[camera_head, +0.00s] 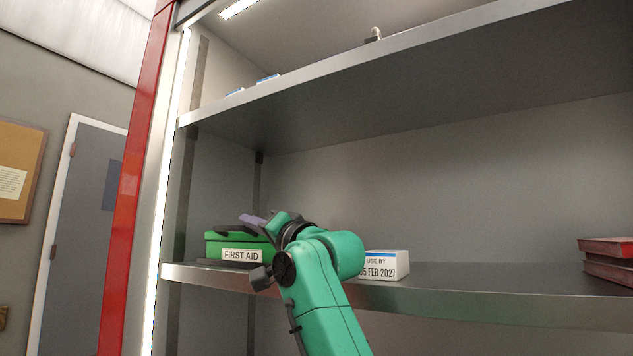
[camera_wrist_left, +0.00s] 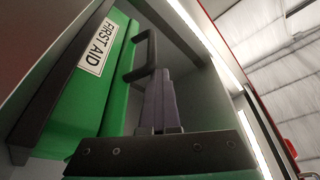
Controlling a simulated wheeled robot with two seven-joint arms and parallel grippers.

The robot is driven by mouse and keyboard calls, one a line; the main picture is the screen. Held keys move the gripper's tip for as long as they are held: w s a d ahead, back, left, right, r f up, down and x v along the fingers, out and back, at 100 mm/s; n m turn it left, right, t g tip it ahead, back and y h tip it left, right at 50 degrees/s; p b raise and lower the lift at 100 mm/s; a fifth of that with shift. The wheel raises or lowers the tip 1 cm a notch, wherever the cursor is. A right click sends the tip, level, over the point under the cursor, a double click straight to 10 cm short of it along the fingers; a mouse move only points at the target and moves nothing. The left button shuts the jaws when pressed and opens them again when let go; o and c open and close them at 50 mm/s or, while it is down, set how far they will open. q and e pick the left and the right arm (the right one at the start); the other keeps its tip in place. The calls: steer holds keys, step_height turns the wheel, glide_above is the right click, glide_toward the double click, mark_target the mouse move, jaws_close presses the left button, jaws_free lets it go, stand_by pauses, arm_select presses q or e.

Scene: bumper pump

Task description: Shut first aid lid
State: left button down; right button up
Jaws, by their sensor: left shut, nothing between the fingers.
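The green first aid box (camera_head: 213,248) stands at the left end of the middle shelf, with a white "FIRST AID" label on its front. In the left wrist view the box (camera_wrist_left: 62,119) is close up, with a black handle (camera_wrist_left: 149,50) on one side. The lid looks down or nearly down; I cannot tell whether it is fully shut. My left gripper (camera_head: 247,218) is shut and empty, its purple fingers just above the box top in the head view. The fingers (camera_wrist_left: 160,80) also show beside the handle; contact is unclear. My arm hides the box's right side. My right gripper is not in view.
A white "USE BY" box (camera_head: 388,265) stands right of my arm on the middle shelf (camera_head: 480,299). Red items (camera_head: 608,260) lie at the far right. An upper shelf (camera_head: 400,52) hangs above. The cabinet's side wall rises left of the green box. The shelf's right middle is clear.

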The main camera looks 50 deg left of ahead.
arm_select(q)
steer(key=w+d, duration=0.1)
steer(key=d, duration=0.5)
steer(key=w+d+p, duration=0.1)
steer(key=d, duration=0.2)
steer(key=shift+w+r, duration=0.25)
steer(key=shift+w, duration=0.1)
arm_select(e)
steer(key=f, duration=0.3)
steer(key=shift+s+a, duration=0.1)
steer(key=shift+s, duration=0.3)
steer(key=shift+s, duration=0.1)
